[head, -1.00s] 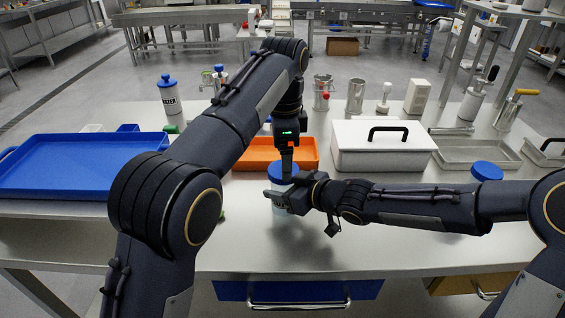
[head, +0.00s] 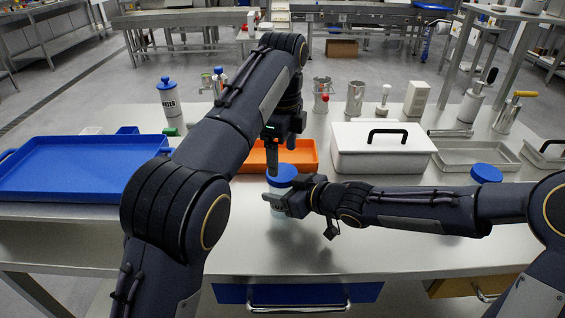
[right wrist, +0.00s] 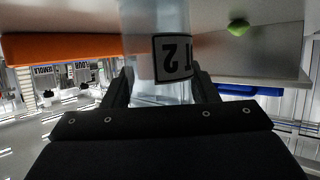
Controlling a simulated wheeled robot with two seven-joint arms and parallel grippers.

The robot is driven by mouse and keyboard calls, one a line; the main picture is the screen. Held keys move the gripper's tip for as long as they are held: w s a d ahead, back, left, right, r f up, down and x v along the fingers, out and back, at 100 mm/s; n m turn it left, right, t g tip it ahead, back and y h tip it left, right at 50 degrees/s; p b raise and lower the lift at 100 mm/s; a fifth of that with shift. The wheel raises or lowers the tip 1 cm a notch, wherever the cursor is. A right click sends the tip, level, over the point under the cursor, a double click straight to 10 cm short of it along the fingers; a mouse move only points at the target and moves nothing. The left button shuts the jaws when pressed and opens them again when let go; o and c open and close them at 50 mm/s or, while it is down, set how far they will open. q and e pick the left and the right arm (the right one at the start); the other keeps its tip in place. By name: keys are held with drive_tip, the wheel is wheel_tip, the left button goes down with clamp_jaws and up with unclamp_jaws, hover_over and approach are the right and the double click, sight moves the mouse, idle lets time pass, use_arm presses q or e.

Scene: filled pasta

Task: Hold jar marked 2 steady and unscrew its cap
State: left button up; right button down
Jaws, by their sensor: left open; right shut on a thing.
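Jar 2 (head: 281,212) stands on the table at the centre, with its blue cap (head: 286,174) on top. In the right wrist view the label with a 2 (right wrist: 174,58) shows upside down on the clear jar. My right gripper (head: 276,202) is shut around the jar's body from the right, and its fingers flank the jar in the right wrist view (right wrist: 163,88). My left gripper (head: 272,172) is open and points down at the left side of the cap. Whether a finger touches the cap I cannot tell.
An orange tray (head: 305,154) lies just behind the jar. A white box (head: 365,160) stands to the right and a blue tray (head: 70,190) to the left. Another blue-capped jar (head: 486,172) is partly behind my right arm. The front table strip is clear.

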sight(282, 171)
use_arm(q)
drive_tip(key=shift+f, duration=2.25)
drive_tip(key=c, duration=1)
drive_tip(key=n, duration=0.3)
drive_tip(key=shift+n, duration=0.3)
drive_tip(key=shift+w, duration=0.1)
drive_tip(key=o, duration=1.1)
drive_tip(key=shift+c, duration=0.2)
